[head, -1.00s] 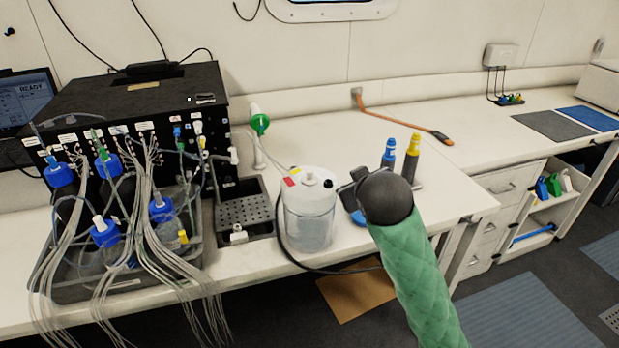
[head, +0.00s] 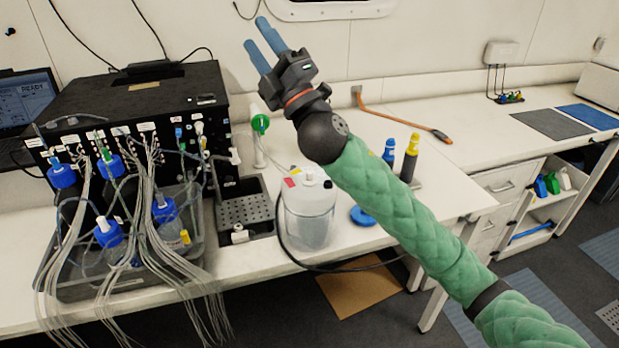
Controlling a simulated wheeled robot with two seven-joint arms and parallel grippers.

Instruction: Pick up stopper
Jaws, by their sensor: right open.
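My right gripper (head: 257,34) is raised high at the upper middle, its two blue fingers apart, pointing up and left, with nothing between them. Its wrist and green-sleeved arm come in from the lower right. A white translucent container (head: 309,212) stands on the bench below the wrist. A small dark plug (head: 328,184) sits on its top; it may be the stopper, but I cannot be sure. A round blue cap (head: 362,216) lies on the bench just right of the container, apart from the gripper. My left gripper is not in view.
A black instrument (head: 140,110) with many tubes and blue-capped bottles in a tray fills the left. A perforated black tray (head: 245,209) lies beside the container. Blue (head: 389,151) and yellow (head: 410,157) bottles stand right of it. The bench behind them is mostly clear.

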